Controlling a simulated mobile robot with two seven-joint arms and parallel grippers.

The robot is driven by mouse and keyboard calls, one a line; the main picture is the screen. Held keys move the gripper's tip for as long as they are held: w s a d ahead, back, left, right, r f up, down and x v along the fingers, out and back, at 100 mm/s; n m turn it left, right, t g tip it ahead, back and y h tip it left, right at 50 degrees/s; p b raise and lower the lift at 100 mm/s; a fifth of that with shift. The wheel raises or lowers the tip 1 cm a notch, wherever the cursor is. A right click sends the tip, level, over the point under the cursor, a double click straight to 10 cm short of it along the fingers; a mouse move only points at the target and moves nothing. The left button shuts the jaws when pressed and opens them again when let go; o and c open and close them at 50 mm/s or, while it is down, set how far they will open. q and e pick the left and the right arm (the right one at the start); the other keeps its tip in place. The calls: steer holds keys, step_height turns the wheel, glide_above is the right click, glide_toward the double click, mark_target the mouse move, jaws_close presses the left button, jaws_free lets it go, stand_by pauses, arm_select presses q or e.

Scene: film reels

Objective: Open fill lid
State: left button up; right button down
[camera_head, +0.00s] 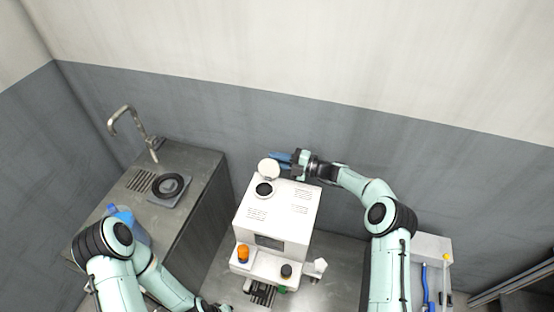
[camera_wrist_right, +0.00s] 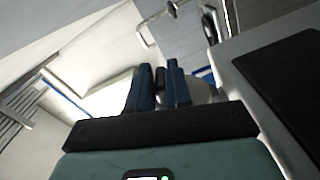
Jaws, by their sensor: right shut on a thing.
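The white machine (camera_head: 274,215) stands in the middle of the head view. Its round fill opening (camera_head: 264,190) shows dark on top. The white round fill lid (camera_head: 268,168) is tilted up behind the opening, clear of it. My right gripper (camera_head: 282,158) reaches in from the right, its blue fingers at the lid's edge. It is shut on the lid; the exact contact is hard to see. In the right wrist view the fingers (camera_wrist_right: 158,88) are close together, with a pale rounded surface beside them. My left gripper (camera_head: 214,307) is cut off at the bottom edge.
A grey counter (camera_head: 205,165) with a tap (camera_head: 130,122) and a black reel-like disc (camera_head: 171,186) stands at the left. A blue container (camera_head: 124,216) sits by my left arm. A pale tray (camera_head: 432,250) with tools is at the right. The wall is close behind the machine.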

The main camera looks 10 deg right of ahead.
steer(key=c, duration=1.1)
jaws_free()
steer(key=shift+d, duration=0.1)
steer(key=v, duration=1.3)
steer(key=shift+s+d+f, duration=0.1)
steer(key=shift+s, duration=0.05)
